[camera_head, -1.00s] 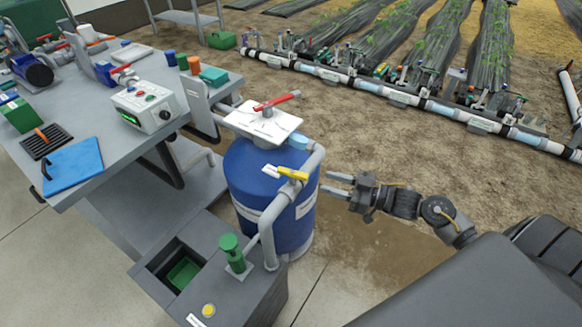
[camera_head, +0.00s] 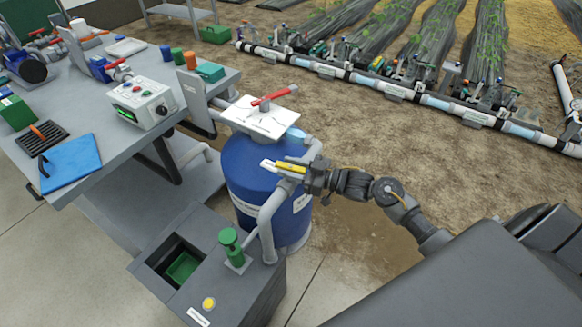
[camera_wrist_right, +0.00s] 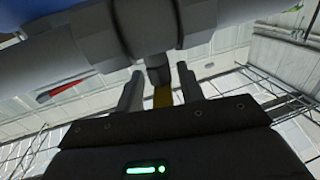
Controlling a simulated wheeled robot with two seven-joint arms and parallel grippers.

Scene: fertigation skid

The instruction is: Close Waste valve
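A yellow valve handle (camera_head: 291,167) sits on the grey pipe (camera_head: 268,215) beside the blue tank (camera_head: 245,175). A white tag (camera_head: 268,165) is at its left end; I cannot read it. My right gripper (camera_head: 297,172) is at this handle, its fingers pointing left along it. In the right wrist view the handle (camera_wrist_right: 162,97) shows between the two spread fingers of the right gripper (camera_wrist_right: 160,88), with a gap on each side. My right gripper is open. My left gripper is not in view.
A grey bin (camera_head: 205,260) with a green pump-like part (camera_head: 231,243) stands in front. A workbench (camera_head: 100,180) is at left. Soil is open behind my right arm.

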